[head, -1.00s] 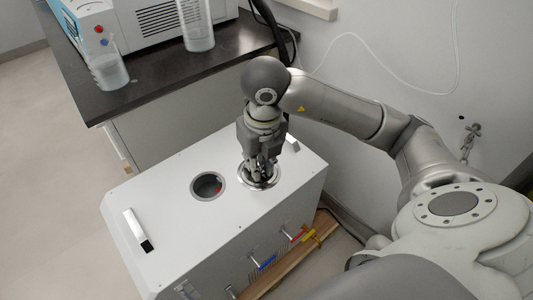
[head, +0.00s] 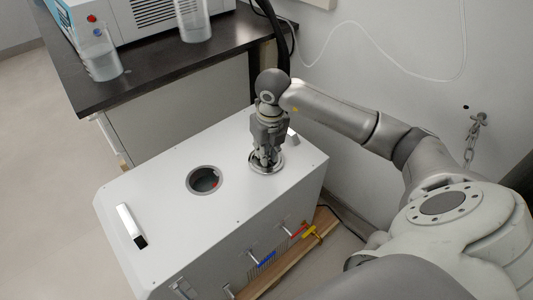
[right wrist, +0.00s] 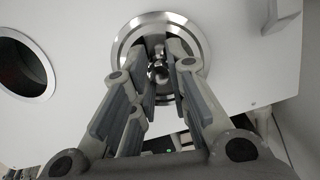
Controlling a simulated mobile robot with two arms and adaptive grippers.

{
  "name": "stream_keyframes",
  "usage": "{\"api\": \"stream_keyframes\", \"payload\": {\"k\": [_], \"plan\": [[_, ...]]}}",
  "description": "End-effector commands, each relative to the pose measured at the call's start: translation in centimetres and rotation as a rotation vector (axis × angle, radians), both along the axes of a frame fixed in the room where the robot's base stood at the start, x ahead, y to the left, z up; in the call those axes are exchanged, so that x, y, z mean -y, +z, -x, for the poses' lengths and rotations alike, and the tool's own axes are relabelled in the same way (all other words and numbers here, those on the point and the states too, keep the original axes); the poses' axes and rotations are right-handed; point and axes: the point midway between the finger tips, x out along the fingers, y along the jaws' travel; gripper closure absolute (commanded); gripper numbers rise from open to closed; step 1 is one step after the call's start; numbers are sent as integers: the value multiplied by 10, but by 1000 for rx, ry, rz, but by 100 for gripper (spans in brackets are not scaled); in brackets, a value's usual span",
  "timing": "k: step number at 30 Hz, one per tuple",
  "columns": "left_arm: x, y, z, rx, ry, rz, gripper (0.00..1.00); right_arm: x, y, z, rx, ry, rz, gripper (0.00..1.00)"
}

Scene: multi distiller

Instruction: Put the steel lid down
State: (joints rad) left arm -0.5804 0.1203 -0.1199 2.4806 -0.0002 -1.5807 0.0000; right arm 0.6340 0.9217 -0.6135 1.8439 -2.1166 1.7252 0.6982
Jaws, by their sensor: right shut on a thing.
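The steel lid (head: 279,167) is a round shiny disc with a knob, at the top of the white distiller box (head: 160,225) near its back right. It also shows in the right wrist view (right wrist: 201,34), partly hidden behind the fingers. My right gripper (head: 264,160) points down over it, its fingers shut on the lid's knob; in the wrist view the gripper (right wrist: 164,80) closes around the knob. Whether the lid touches the box top or hovers just above it I cannot tell. An uncovered round opening (head: 205,180) lies to the left of the lid. My left gripper is not in view.
A white handle (head: 130,224) sits at the box's left end. Small taps with blue (head: 267,259) and red (head: 299,231) levers stick out of the front. A dark counter (head: 155,68) with clear beakers (head: 101,55) stands behind. The wall is at the right.

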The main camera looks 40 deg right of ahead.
Motion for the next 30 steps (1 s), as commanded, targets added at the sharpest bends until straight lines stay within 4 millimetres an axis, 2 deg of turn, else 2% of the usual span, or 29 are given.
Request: {"api": "stream_keyframes", "payload": {"k": [11, 12, 17, 26, 30], "plan": [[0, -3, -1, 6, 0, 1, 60, 0, -5, 0, 3, -1, 0, 100], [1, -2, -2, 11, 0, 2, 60, 0, -5, 0, 2, -1, 0, 82], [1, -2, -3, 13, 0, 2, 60, 0, -4, 0, 2, -1, 1, 62], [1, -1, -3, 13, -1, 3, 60, 0, -3, 0, 1, -1, 1, 62], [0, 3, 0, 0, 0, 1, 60, 1, 9, 0, 4, -1, 1, 62]]}}
